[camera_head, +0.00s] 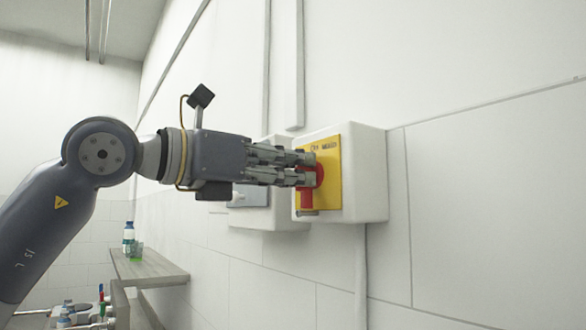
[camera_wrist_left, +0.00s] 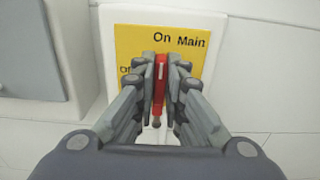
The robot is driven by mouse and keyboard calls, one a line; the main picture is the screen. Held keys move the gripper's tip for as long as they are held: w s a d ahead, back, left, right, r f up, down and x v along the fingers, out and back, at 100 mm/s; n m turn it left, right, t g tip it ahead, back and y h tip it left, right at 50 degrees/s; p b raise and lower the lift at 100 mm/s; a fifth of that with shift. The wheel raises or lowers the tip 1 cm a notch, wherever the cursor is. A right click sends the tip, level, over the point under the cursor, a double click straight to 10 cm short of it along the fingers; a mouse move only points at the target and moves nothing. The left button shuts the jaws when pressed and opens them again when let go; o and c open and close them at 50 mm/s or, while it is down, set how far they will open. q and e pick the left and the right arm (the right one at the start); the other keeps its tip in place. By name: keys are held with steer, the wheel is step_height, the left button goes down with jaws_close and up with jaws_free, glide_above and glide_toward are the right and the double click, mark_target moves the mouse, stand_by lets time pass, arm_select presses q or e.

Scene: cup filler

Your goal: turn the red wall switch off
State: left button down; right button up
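The red switch (camera_head: 308,197) is on a yellow plate (camera_head: 331,180) on the front of a white wall box (camera_head: 372,178). In the left wrist view the red handle (camera_wrist_left: 159,88) stands upright, its upper end toward the "On Main" lettering; "Of" shows at the left, partly hidden by a finger. My left gripper (camera_head: 308,169) reaches in from the left at the switch. In the left wrist view its fingers (camera_wrist_left: 159,90) are on both sides of the handle, closed in on it and appearing to touch it. My right gripper is in neither view.
A second white box with a grey front (camera_head: 250,196) is on the wall just left of the switch box. A shelf (camera_head: 148,268) with a bottle (camera_head: 128,238) and a green glass (camera_head: 137,251) is lower left. The wall to the right is clear.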

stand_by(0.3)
arm_select(q)
steer(key=n+b, duration=0.3)
steer(key=n, duration=0.3)
steer(key=n+b, duration=0.4)
steer(key=n, duration=0.1)
steer(key=n+b, duration=0.4)
steer(key=n, duration=0.2)
steer(key=shift+w+a+f+n, duration=0.15)
steer(key=shift+w+f+n, duration=0.05)
steer(key=shift+f+n, duration=0.1)
steer(key=shift+n, duration=0.3)
steer(key=c, duration=1.7)
jaws_free()
steer(key=shift+o, duration=0.2)
